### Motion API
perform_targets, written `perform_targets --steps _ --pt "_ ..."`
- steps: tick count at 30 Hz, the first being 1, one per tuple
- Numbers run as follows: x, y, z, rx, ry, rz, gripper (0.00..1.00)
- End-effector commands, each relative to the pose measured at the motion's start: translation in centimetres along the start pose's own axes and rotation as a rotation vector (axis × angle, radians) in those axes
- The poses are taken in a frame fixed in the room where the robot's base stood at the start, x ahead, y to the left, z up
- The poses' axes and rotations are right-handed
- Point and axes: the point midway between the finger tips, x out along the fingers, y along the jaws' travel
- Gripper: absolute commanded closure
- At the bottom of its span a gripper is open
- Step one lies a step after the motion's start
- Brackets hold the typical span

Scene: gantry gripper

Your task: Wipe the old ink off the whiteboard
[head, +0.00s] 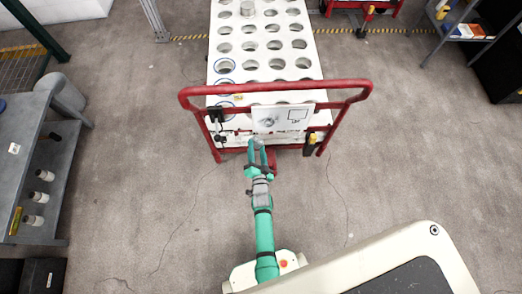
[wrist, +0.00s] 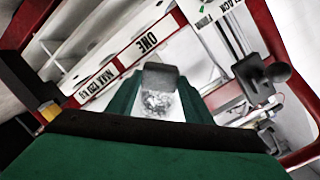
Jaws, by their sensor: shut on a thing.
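The whiteboard (head: 294,123) is a small white panel fixed at the near end of a cart, behind its red handle. It bears a dark round scribble at its left and a drawn square outline at its upper right. My gripper (head: 257,150), green, reaches up to the board's lower left. In the wrist view its fingers are shut on a small grey block (wrist: 160,76), probably the eraser. A mottled grey-white patch (wrist: 158,104) shows between the fingers; I cannot tell whether it is part of the block or ink behind. Contact with the board cannot be told.
The cart's red handle (head: 275,86) crosses in front of the white rack (head: 236,58) with several round holes. A grey shelf (head: 58,175) with several cylinders stands at the left. The floor around the cart is clear.

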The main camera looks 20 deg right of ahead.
Motion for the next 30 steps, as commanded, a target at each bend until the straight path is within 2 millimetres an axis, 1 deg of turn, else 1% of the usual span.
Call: perform_targets --steps 2,7,11,17,24,30 --pt "-0.8 0.0 -0.9 0.003 0.039 -0.014 0.72" --pt "-2.8 -1.0 -3.0 0.003 0.122 -0.075 0.72" --pt "-3.4 -1.4 -3.8 0.003 0.145 -0.098 0.72" --pt "-2.3 -1.6 -4.0 0.002 0.148 -0.101 0.72" --pt "0.1 -1.9 -4.4 0.002 0.149 -0.101 0.72" --pt "1.6 -2.0 -4.5 0.003 0.147 -0.101 0.72"
